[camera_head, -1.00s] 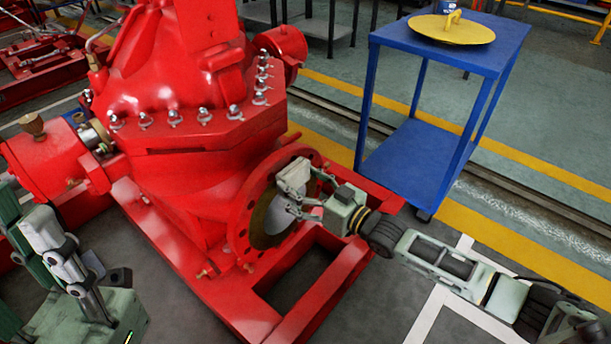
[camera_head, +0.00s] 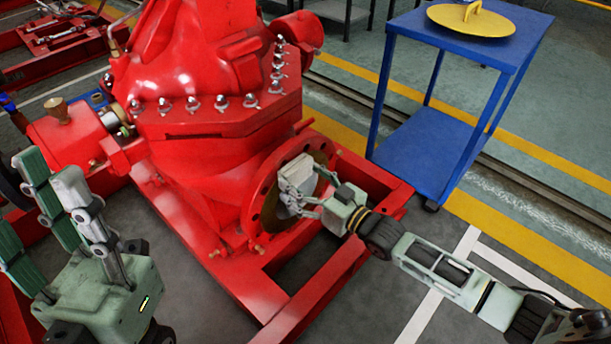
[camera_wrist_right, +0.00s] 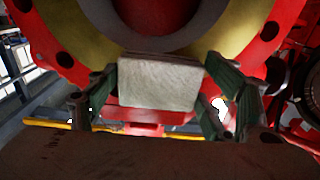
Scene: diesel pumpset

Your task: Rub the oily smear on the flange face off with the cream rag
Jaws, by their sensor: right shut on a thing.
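The cream rag (camera_head: 297,172), a pale folded block, is in my right gripper (camera_head: 308,198), which is shut on it in front of the red flange (camera_head: 257,203). In the right wrist view the rag (camera_wrist_right: 160,83) sits between both fingers, below the dark bore. The flange face (camera_wrist_right: 236,42) shows an olive-yellow ring around the bore; I cannot tell how much of it is oily smear. Whether the rag touches the face is unclear. My left gripper (camera_head: 65,225) is at the lower left, open and empty, away from the flange.
The red pump casing (camera_head: 215,140) stands behind the flange on a red base frame (camera_head: 345,262). A blue trolley (camera_head: 425,155) with a yellow lidded disc (camera_head: 470,20) stands at the right. The grey floor in front is clear.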

